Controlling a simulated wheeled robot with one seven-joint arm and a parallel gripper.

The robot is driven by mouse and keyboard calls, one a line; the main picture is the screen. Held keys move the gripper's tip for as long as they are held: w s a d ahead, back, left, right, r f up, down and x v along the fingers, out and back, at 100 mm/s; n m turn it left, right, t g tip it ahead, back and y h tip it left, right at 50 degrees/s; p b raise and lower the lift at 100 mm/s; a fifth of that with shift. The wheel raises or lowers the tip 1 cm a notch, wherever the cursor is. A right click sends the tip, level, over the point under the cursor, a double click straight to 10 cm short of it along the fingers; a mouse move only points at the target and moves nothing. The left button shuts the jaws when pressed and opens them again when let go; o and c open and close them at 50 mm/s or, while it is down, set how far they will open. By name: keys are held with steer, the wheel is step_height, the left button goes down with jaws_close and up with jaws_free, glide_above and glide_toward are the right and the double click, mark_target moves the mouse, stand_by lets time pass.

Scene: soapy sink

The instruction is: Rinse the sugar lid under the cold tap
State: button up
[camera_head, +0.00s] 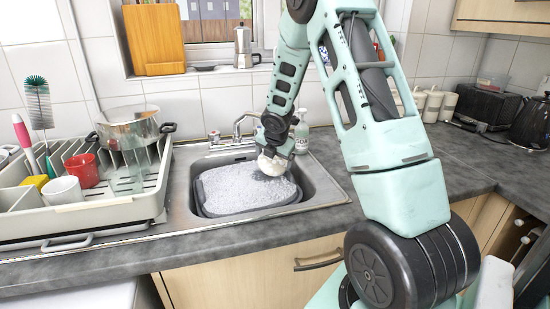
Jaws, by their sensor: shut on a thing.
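My gripper (272,156) points down over the right back part of the sink, its fingers mostly hidden by the wrist. It is shut on a small white rounded thing, which looks like the sugar lid (272,166), just above or touching the suds; I cannot tell which. The chrome tap (239,127) stands behind the sink, to the left of my gripper. Which side is cold cannot be made out, and no running water shows. The grey basin (205,212) in the sink is full of white foam.
A dish rack (120,215) with a pot (130,128), a red mug (82,171) and a white mug (63,191) stands left of the sink. A soap bottle (301,132) is behind my gripper. Canisters (434,106) and a black toaster (486,106) stand right; the counter before them is mostly clear.

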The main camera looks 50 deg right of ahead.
steer(key=shift+w+d+f+p, duration=0.15)
steer(key=shift+w+d+p, duration=0.9)
steer(key=shift+w+p, duration=0.15)
steer(key=shift+w+d+f+p, duration=0.3)
steer(key=shift+w+d+p, duration=0.05)
steer(key=shift+w+d, duration=0.15)
steer(key=shift+s, duration=0.15)
steer(key=shift+s+d, duration=0.3)
steer(key=shift+d, duration=0.1)
steer(key=shift+a, duration=0.1)
steer(key=shift+w+a+p, duration=0.3)
steer(key=shift+w+a, duration=0.05)
steer(key=shift+w, duration=0.05)
